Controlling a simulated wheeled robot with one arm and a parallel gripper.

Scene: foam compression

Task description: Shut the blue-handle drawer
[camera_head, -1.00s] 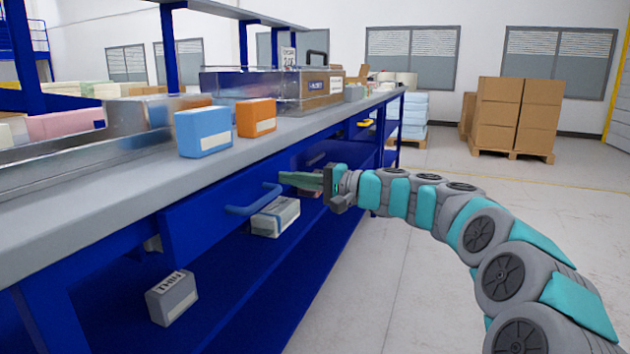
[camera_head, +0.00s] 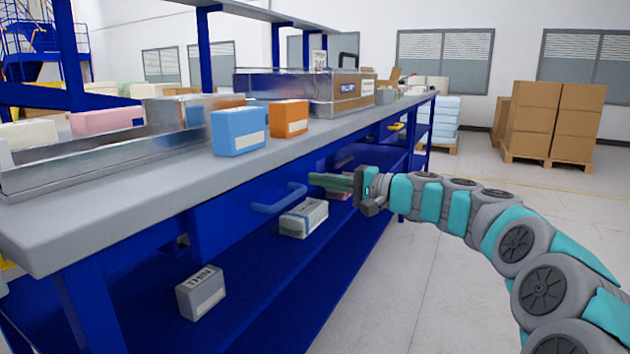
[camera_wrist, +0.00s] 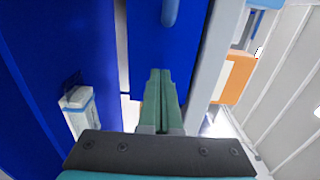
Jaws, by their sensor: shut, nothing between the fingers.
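The blue drawer (camera_head: 228,222) sits under the grey bench top, with its blue bar handle (camera_head: 278,201) on the front. The handle also shows at the top of the wrist view (camera_wrist: 170,12), on the blue drawer front (camera_wrist: 146,42). How far the drawer stands out is hard to tell. My gripper (camera_head: 314,180) is shut and empty, just right of the handle and apart from it in the head view. In the wrist view its green fingers (camera_wrist: 160,76) lie together, pointing toward the drawer front, below the handle in the picture.
On the bench top (camera_head: 130,195) stand a blue box (camera_head: 238,131), an orange box (camera_head: 289,118) and a metal tray (camera_head: 100,158). The lower shelf holds a grey box (camera_head: 201,292) and a white box (camera_head: 303,218). The floor (camera_head: 480,270) beside the bench is clear.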

